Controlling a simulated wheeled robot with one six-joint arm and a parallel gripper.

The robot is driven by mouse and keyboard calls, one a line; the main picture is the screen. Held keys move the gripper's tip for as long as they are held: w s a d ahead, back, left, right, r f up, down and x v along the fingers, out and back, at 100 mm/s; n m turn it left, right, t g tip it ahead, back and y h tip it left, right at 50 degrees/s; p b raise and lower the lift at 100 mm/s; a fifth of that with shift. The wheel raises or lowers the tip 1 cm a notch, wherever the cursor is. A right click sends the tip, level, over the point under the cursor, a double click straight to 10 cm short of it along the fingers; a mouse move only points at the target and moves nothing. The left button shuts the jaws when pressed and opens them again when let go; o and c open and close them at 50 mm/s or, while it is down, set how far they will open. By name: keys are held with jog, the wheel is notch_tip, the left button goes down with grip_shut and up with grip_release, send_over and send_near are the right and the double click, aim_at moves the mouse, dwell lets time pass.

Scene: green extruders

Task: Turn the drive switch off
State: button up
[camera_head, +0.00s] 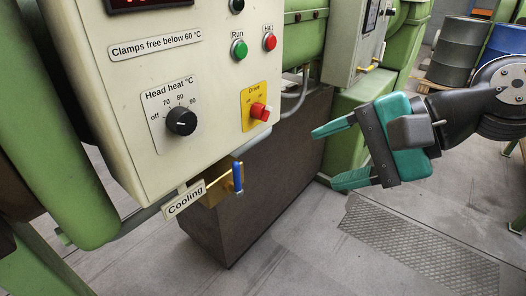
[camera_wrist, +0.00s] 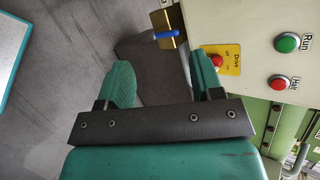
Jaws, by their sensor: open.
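The drive switch (camera_head: 258,111) is a red knob with a pale mark on a yellow plate (camera_head: 249,97), low on the right of the cream control panel. Its small position lettering is too small to read surely. My gripper (camera_head: 325,158) is open and empty. It is to the right of the panel, its green fingers pointing left towards it, apart from the switch. In the wrist view the switch (camera_wrist: 216,60) shows just beside the right-hand finger of my gripper (camera_wrist: 162,62), which seems to cover part of it.
The panel also carries a black head heat knob (camera_head: 181,121), a green run button (camera_head: 239,49) and a red halt button (camera_head: 270,41). A blue-handled cooling valve (camera_head: 237,177) sticks out below. A brown box-like base (camera_head: 270,170) stands behind; open floor lies at lower right.

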jog(key=w+d+f+m+t+y+b, duration=0.1)
jog(key=w+f+m+t+y+b, duration=0.15)
jog(key=w+f+m+b, duration=0.5)
jog(key=m+t+p, duration=0.5)
jog(key=m+p, duration=0.1)
jog(key=m, duration=0.5)
send_near(268, 116)
jog(key=shift+n+y, duration=0.25)
jog(key=shift+y, duration=0.1)
jog(key=p+x, duration=0.3)
jog(key=x, duration=0.6)
jog(key=shift+w+d+f, duration=0.1)
jog(key=shift+w+f, duration=0.05)
jog(key=shift+w+a+f, duration=0.1)
jog(key=shift+w+a, duration=0.4)
jog(key=shift+a, duration=0.05)
jog(key=c, duration=0.9)
